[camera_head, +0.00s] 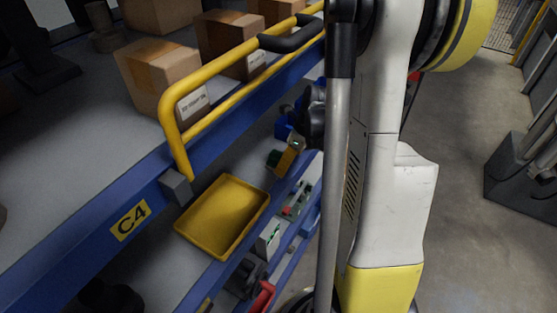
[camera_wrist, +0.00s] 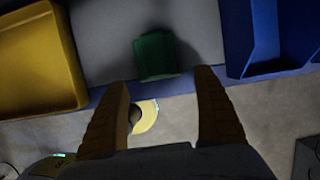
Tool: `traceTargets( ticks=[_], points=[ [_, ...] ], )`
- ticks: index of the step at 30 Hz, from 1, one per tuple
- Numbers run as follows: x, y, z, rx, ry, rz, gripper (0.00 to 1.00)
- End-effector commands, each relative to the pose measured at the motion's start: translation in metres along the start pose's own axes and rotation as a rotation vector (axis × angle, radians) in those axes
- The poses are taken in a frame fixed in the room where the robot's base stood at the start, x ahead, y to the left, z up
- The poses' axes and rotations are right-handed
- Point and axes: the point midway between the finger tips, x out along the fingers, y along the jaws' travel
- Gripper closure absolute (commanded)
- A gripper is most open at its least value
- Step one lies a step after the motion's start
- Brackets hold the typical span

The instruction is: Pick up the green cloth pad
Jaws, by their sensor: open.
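The green cloth pad (camera_wrist: 157,57) lies on the grey shelf near its blue front edge, between a yellow tray and a blue bin in the wrist view. A dark green patch beside my gripper in the head view (camera_head: 273,158) looks like the same pad. My gripper (camera_wrist: 162,80) is open, its two orange-yellow fingers spread apart and empty. The pad appears beyond the fingertips, between their lines. I cannot tell how far the tips are from it. In the head view my gripper (camera_head: 285,162) is small and partly hidden by my arm.
The yellow tray (camera_wrist: 72,72) is left of the pad and the blue bin (camera_wrist: 238,45) right of it. In the head view the yellow tray (camera_head: 187,232) sits on the lower shelf. Above are a yellow rail (camera_head: 215,68) and cardboard boxes (camera_head: 150,75). Open floor (camera_head: 455,140) lies right.

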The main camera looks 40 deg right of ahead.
Motion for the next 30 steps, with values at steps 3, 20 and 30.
traceTargets(
  ticks=[3,20,30],
  points=[
    [0.006,0.001,0.022,-0.005,0.000,0.002,0.21],
    [0.022,0.001,0.032,-0.001,0.000,0.001,0.72],
    [0.021,0.001,0.032,-0.001,0.000,0.001,0.78]
  ],
)
